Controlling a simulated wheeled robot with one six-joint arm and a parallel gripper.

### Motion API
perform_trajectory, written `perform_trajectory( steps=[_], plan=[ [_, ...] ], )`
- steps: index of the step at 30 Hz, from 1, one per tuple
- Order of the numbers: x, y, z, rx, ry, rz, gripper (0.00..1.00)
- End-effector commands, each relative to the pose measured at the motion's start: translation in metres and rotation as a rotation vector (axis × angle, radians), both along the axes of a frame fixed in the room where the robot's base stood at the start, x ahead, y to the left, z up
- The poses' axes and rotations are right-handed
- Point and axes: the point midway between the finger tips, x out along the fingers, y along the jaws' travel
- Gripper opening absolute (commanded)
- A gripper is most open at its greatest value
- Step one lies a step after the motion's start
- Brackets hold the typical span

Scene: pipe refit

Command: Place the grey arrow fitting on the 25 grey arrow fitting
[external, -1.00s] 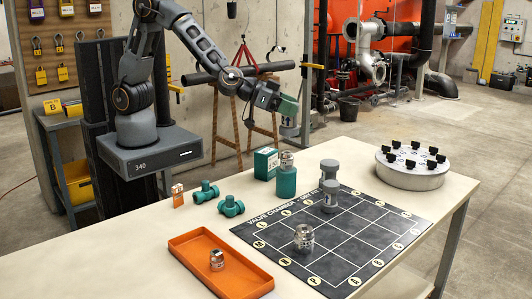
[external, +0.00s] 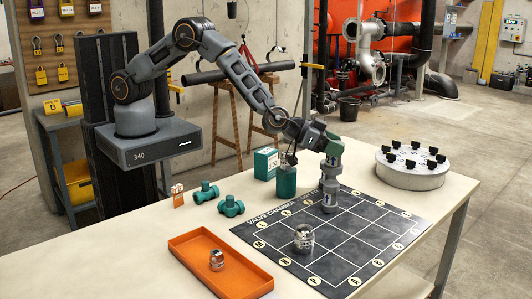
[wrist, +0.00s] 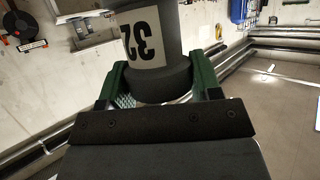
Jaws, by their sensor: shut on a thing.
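My gripper (external: 332,152) is shut on a grey fitting, which also shows in the wrist view (wrist: 150,60) between the green jaws, with a white label reading an upside-down 32. In the external view it is over a grey standing fitting (external: 329,200) on the dark grid board (external: 345,248), near the board's back. The two line up closely there. Whether they touch cannot be told. No number or arrow on the lower fitting is readable.
A metal fitting (external: 304,238) is on the board; another (external: 217,259) is in the orange tray (external: 189,262). A round grey plate with black knobs (external: 412,170) sits at the right.

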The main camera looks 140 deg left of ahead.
Motion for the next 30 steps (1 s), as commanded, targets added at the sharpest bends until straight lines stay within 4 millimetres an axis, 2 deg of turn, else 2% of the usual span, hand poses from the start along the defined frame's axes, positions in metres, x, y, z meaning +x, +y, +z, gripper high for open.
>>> perform_trajectory(
  steps=[3, 8, 22, 23, 30],
  plan=[
    [0.0, 0.0, -0.015, -0.001, 0.005, -0.001, 0.32],
    [0.0, 0.0, -0.028, 0.0, 0.001, 0.0, 0.32],
    [0.0, 0.0, -0.035, 0.0, 0.0, 0.0, 0.32],
    [0.0, 0.0, -0.034, 0.0, 0.0, 0.0, 0.6],
    [0.0, 0.0, -0.034, -0.001, 0.001, 0.0, 0.83]
  ],
)
